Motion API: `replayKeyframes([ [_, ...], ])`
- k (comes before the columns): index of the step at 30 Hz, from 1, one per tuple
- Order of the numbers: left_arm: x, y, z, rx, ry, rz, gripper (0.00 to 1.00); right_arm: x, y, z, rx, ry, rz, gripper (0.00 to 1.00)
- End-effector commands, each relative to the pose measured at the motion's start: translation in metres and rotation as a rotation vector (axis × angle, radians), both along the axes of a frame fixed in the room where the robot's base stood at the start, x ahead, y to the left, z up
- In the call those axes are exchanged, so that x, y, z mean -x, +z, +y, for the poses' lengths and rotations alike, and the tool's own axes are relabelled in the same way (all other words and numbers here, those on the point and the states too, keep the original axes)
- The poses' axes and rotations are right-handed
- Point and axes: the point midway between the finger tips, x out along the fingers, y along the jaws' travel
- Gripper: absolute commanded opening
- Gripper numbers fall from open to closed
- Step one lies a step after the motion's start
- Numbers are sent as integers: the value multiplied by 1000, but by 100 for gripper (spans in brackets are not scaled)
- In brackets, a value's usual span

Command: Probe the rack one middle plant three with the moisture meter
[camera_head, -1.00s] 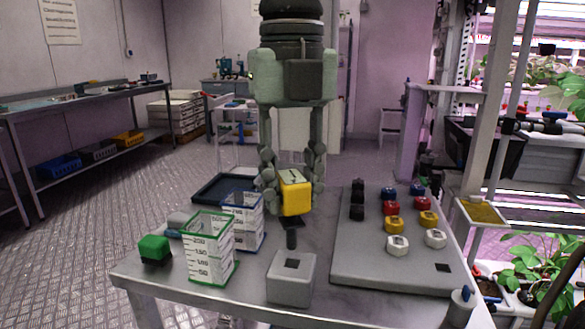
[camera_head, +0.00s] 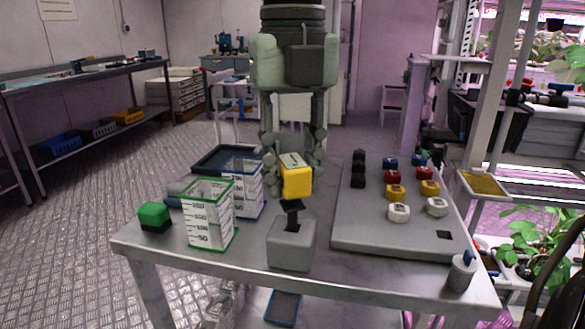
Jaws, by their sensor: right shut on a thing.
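The moisture meter (camera_head: 297,181) has a yellow body with a pale top and a black lower part. My right gripper (camera_head: 294,176) is shut on its body, one finger on each side. The meter is over a grey block (camera_head: 291,250) at the table's front. Its black lower part reaches down to the dark slot in the block's top; I cannot tell how deep it sits. Leafy plants show on the racks at the right, one low down (camera_head: 537,243) and others higher up (camera_head: 570,68). I cannot tell which is middle plant three. My left gripper is out of view.
On the table (camera_head: 370,280) stand a green-rimmed measuring cup (camera_head: 208,222), a blue-rimmed one (camera_head: 247,190), a green-topped block (camera_head: 154,217) and a dark tray (camera_head: 218,161). A grey board (camera_head: 360,238) at the right holds several coloured caps. A grey holder (camera_head: 461,272) stands at the front right corner.

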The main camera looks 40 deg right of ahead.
Motion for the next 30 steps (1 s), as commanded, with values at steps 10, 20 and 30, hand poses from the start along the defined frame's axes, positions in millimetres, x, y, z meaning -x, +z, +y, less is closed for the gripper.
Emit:
replayKeyframes([
  [10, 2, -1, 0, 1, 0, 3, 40, 0, 0, 0, 0, 0, 0, 43],
  [20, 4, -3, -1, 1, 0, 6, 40, 0, 0, 0, 1, 0, 0, 53],
  [30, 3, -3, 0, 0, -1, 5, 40, -1, 43, 0, 2, -4, -5, 53],
])
